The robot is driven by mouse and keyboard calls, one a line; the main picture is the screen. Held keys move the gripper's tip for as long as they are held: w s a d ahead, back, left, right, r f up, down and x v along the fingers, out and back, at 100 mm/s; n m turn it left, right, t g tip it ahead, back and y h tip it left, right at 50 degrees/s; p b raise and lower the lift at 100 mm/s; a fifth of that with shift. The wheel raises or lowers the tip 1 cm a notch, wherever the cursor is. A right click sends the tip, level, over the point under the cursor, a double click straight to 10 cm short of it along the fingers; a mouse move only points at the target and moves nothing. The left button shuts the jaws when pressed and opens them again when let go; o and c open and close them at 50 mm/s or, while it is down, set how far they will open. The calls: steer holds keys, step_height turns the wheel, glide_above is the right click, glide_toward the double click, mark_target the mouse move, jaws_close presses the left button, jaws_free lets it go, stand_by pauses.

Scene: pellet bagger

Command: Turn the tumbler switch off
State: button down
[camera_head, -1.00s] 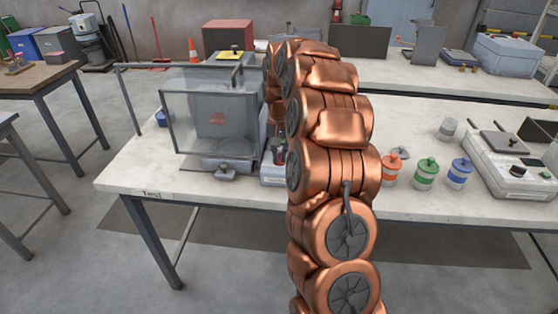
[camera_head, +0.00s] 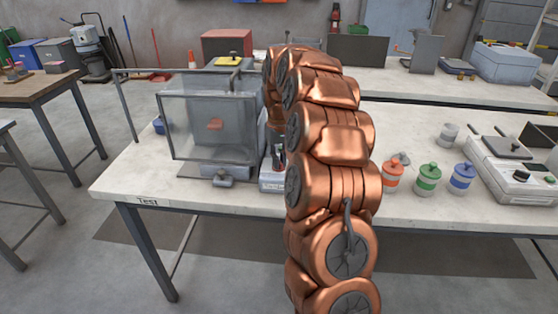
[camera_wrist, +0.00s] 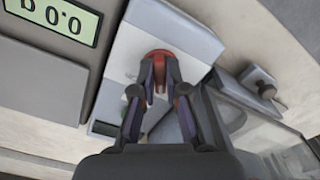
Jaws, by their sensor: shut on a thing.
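The tumbler switch (camera_wrist: 158,57) shows red in the wrist view, on a pale box. The same pale box (camera_head: 271,183) stands on the table in the head view, just right of the glass chamber. My gripper (camera_wrist: 160,87) has both dark fingertips at the red part, one on each side, shut on it. The fingers hide part of the switch, so its exact position cannot be told. In the head view my gripper (camera_head: 278,158) is a small dark shape over the box, partly hidden behind my copper arm.
The glass chamber (camera_head: 210,128) with a grey knob (camera_head: 222,178) stands close on the left. A device with a green display (camera_wrist: 62,20) lies beside the box. Orange, green (camera_head: 428,178) and blue jars stand right of my arm.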

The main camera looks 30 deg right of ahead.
steer(key=c, duration=1.2)
jaws_free()
step_height(320, 180, up, 12)
steer(key=shift+a, duration=0.1)
stand_by(0.4)
